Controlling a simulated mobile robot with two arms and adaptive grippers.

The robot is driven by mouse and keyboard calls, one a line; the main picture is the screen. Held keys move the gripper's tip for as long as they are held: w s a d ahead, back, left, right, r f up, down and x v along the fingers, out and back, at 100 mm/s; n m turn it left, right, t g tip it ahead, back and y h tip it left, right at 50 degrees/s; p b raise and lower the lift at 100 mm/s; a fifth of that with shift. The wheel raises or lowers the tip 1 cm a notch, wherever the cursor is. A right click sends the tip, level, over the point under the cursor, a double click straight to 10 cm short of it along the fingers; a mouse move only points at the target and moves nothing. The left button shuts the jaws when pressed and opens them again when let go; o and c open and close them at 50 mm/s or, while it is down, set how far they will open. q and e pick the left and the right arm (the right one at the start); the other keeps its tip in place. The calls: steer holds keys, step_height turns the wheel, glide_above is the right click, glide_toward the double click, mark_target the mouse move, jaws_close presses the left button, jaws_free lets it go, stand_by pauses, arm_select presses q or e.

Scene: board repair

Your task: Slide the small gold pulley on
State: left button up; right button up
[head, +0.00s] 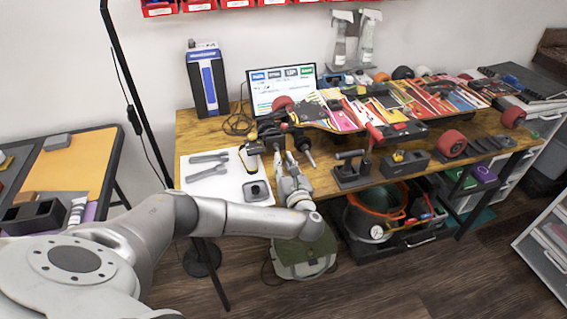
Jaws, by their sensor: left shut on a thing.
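My left gripper (284,163) reaches over the front edge of the workbench, below the truck end of an upturned longboard. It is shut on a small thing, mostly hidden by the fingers. I cannot tell whether this is the small gold pulley. The longboard (345,108) lies with its coloured underside up. Its dark truck and motor parts (268,132) are at the left end, just beyond the gripper. Whether the gripper touches them is unclear. A small yellow-gold piece (398,156) shows on a dark block (410,165) to the right. My right gripper is out of view.
A white mat (215,193) with grey tools (207,172) and a small dark square tray (256,191) lies left of the gripper. A dark clamp-like fixture (352,172) stands to the right. A laptop (281,85) stands behind. An orange bucket (376,211) is under the bench.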

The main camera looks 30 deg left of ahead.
arm_select(q)
steer(key=shift+p, duration=0.3)
stand_by(0.5)
steer(key=shift+a, duration=0.1)
stand_by(0.4)
steer(key=shift+w+a, duration=0.35)
steer(key=shift+p, duration=0.65)
stand_by(0.7)
steer(key=shift+w+a, duration=0.15)
steer(key=shift+w+a, duration=0.3)
steer(key=shift+a, duration=0.05)
steer(key=shift+p, duration=0.35)
stand_by(1.3)
steer(key=shift+w+a, duration=0.1)
steer(key=shift+a, duration=0.05)
